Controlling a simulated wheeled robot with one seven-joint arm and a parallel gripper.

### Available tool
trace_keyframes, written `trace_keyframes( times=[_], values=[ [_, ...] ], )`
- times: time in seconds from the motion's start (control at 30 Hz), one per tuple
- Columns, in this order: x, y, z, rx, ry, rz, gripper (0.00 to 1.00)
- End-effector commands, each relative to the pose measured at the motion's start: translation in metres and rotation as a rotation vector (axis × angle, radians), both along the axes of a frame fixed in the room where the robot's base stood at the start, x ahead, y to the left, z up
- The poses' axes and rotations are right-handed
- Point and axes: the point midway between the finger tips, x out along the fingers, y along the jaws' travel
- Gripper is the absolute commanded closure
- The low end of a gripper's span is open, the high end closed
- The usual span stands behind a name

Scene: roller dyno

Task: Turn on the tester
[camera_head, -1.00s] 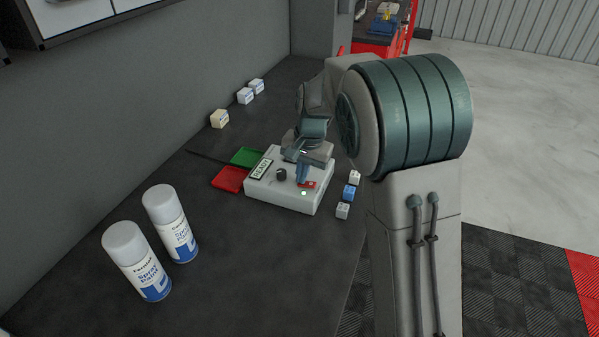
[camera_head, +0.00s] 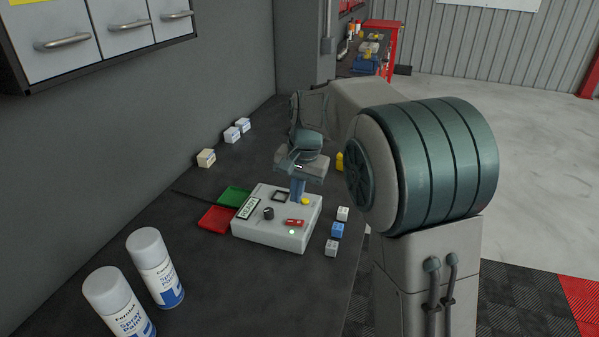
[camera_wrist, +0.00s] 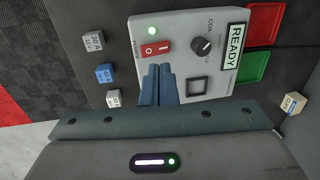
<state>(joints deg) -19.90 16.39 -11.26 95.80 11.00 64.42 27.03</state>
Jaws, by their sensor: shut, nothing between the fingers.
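The tester (camera_head: 262,236) is a pale grey box on the dark bench; it also shows in the wrist view (camera_wrist: 222,18). Its red rocker switch (camera_wrist: 156,48) sits beside a small lit green light (camera_wrist: 152,30). A label or display on it reads READY (camera_wrist: 237,38). A black dial (camera_wrist: 203,45) and a square black-framed recess (camera_wrist: 197,87) are on the same face. My gripper (camera_head: 297,200) is shut and empty, with blue fingers (camera_wrist: 158,68) pointing down over the tester, close to the switch but apart from it.
A green tray (camera_head: 236,195) and a red tray (camera_head: 217,219) lie left of the tester. Several small labelled blocks (camera_head: 337,230) stand to its right, others (camera_head: 206,158) near the wall. Two spray cans (camera_head: 155,268) stand front left. Cabinets (camera_head: 115,30) hang upper left.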

Motion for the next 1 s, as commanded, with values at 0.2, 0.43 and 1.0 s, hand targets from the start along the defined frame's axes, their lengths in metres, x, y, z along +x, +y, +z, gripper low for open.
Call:
trace_keyframes(
  times=[0.2, 0.43, 1.0],
  values=[
    [-0.002, -0.006, 0.046, 0.001, -0.003, 0.000, 1.00],
    [-0.003, -0.009, 0.070, 0.000, -0.001, 0.000, 1.00],
    [-0.017, -0.020, 0.074, 0.000, -0.014, 0.013, 1.00]
  ],
)
